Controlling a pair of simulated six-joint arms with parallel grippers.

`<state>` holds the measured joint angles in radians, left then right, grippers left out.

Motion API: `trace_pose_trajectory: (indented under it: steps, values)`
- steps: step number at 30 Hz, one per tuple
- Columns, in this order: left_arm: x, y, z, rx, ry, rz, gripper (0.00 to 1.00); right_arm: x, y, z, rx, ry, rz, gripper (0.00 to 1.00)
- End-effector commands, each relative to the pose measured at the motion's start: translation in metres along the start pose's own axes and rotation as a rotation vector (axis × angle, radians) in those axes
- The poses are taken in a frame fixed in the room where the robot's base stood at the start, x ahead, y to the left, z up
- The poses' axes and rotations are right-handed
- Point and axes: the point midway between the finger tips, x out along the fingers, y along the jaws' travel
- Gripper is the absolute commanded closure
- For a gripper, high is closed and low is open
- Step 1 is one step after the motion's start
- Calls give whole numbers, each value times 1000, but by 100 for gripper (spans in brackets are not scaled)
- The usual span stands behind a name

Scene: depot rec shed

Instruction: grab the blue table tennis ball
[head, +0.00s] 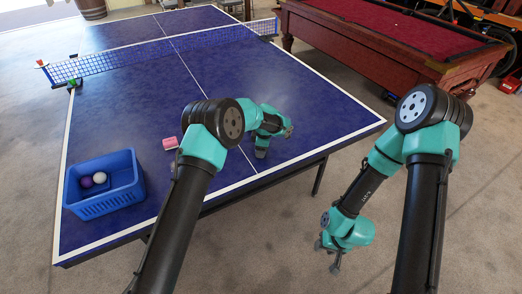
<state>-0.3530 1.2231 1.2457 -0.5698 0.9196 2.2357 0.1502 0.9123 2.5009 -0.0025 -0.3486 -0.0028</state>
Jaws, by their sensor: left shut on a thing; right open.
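My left gripper (261,153) points down low over the blue table tennis table (135,95), right of the middle line near the table's near end. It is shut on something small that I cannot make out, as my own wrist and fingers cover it. I do not see a blue ball lying open anywhere. My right gripper (335,262) is open and empty, hanging over the floor off the table's near right side.
The net (160,54) crosses the table further back. A red-topped pool table (400,35) stands at the back right. Most of the blue tabletop is clear.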

Motion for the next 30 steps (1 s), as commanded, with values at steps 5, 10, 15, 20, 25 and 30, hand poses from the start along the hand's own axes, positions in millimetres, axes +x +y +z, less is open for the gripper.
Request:
trace_pose_trajectory:
  steps: [5, 10, 15, 20, 25, 30]
  values:
    - [0, 0, 0, 0, 0, 0, 71, 0, 0, 0, 0, 0, 0, 57]
    - [-1, 0, 0, 0, 0, 0, 71, 0, 0, 0, 0, 0, 0, 57]
    - [-11, 0, -1, 0, 0, 2, 71, 0, 0, 0, 0, 0, 0, 57]
    - [-29, 0, -4, 0, -1, 2, 71, 0, 0, 0, 0, 0, 0, 57]
    - [-37, -11, -3, 1, 0, -1, 71, 0, 0, 0, 0, 0, 0, 57]
    - [-40, -34, -2, 2, 1, -1, 71, 0, 0, 0, 0, 0, 0, 57]
